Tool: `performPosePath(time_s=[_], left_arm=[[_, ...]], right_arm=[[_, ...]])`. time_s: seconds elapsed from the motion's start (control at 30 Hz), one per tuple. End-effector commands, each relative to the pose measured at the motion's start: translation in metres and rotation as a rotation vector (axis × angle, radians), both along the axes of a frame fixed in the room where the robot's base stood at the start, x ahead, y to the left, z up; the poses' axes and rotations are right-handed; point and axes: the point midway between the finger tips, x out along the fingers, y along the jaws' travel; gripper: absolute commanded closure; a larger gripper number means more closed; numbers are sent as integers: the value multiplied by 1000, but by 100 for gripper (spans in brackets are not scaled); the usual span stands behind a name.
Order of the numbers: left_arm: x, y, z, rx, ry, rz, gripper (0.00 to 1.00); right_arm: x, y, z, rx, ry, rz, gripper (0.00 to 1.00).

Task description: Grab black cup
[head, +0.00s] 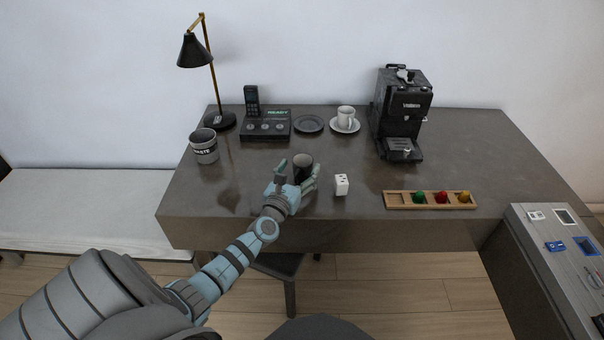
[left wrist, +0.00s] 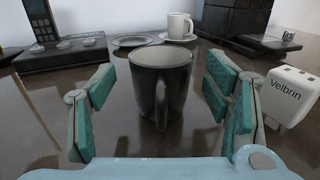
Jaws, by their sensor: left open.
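The black cup (head: 302,166) stands upright on the dark table, near its front edge, in the head view. In the left wrist view the black cup (left wrist: 160,82) shows a light inside and its handle turned toward the camera. My left gripper (head: 297,172) is open, with its fingers on either side of the cup. In the left wrist view the teal fingers of my left gripper (left wrist: 160,100) stand left and right of the cup, with gaps between them and it. My right gripper is not in view.
A white block (head: 341,185) stands close right of the cup; it also shows in the wrist view (left wrist: 289,95). Behind are a phone dock (head: 264,125), dark saucer (head: 309,124), white cup (head: 346,115) and coffee machine (head: 401,105). A wooden tray (head: 400,200) lies right.

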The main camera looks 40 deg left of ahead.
Motion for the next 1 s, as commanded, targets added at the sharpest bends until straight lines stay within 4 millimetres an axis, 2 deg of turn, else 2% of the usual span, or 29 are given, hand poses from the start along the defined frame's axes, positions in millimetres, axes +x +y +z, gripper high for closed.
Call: performPosePath(time_s=[0.03, 0.1, 0.33, 0.6, 0.7, 0.9, 1.0], left_arm=[[9, 2, -5, 0, -2, 1, 29], [19, 5, -4, 0, 0, 0, 29], [23, 6, -2, 1, 1, 0, 29], [22, 6, -2, 1, 1, 0, 71], [22, 6, -2, 1, 1, 0, 83], [22, 6, 0, 0, 2, 0, 84], [22, 6, 14, 0, 1, 0, 84]], right_arm=[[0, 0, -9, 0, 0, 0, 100], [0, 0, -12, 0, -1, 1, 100], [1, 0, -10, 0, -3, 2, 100], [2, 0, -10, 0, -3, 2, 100], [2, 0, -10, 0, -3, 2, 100], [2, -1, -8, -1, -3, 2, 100], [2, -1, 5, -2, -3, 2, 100]])
